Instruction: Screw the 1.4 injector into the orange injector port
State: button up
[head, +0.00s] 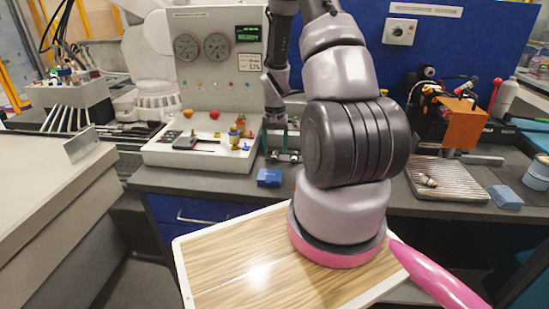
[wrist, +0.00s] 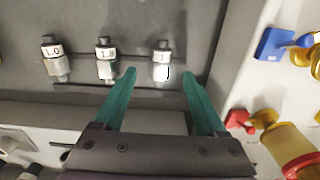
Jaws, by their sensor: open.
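In the wrist view three small metal injectors with black tops and white labels stand in a row. The left one (wrist: 55,60) reads 1.0 and the middle one (wrist: 106,60) reads 1.8. The right one (wrist: 162,60) has a label I cannot read clearly. My gripper (wrist: 158,74) has teal fingers spread apart, with the right injector in line with the gap between their tips; contact is not visible. In the head view my gripper (head: 282,140) reaches down beside the white test panel. An orange block (head: 463,122) sits on the machine at right; I cannot make out a port on it.
The white panel base (head: 190,158) holds small fittings just left of my gripper. A blue box (head: 269,178) sits on the bench in front. A ribbed metal tray (head: 450,188) with a small metal part (head: 427,180) lies at right. Yellow and red fittings (wrist: 290,145) stand right in the wrist view.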

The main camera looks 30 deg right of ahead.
jog(key=shift+f, duration=0.9)
grip_shut()
